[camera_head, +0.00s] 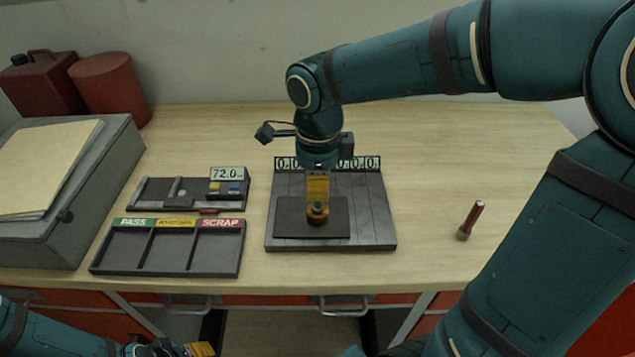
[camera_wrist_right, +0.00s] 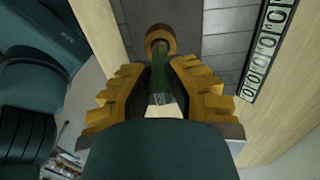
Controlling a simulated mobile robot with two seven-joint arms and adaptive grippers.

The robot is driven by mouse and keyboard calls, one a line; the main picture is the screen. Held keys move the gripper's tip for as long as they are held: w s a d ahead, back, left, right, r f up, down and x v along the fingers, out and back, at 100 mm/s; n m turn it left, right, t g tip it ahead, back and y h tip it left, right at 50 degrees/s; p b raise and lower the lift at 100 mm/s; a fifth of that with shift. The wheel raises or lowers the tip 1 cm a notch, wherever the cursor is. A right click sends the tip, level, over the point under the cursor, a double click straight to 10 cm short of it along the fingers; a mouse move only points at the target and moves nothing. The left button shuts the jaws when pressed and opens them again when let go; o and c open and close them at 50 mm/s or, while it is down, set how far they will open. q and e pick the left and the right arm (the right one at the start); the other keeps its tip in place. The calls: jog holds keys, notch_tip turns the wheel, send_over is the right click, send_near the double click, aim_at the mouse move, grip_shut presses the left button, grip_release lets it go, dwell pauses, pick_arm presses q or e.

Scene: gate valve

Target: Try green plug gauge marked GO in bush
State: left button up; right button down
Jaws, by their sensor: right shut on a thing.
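My right gripper (camera_head: 317,192) points down over the dark mat on the grey plate. It is shut on the green plug gauge (camera_wrist_right: 160,78), which lies between the yellow fingers in the right wrist view; its marking is too small to read. The brass-coloured bush (camera_head: 317,217) stands on the dark mat under the gripper and shows as a ring in the right wrist view (camera_wrist_right: 160,35). The gauge's far end meets the ring; I cannot tell how deep it sits. My left gripper (camera_head: 198,349) is only partly in view at the bottom left edge.
A tray (camera_head: 166,267) labelled PASS, a yellow label and SCRAP sits left of the plate (camera_head: 375,225). Behind it is a gauge unit reading 72.0 (camera_head: 227,174). A grey box (camera_head: 100,185) stands far left.

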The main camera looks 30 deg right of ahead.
jog(key=shift+r+p, duration=0.9)
jog(key=shift+r, duration=0.45)
jog(key=shift+r+p, duration=1.85)
jog(key=shift+r, duration=0.6)
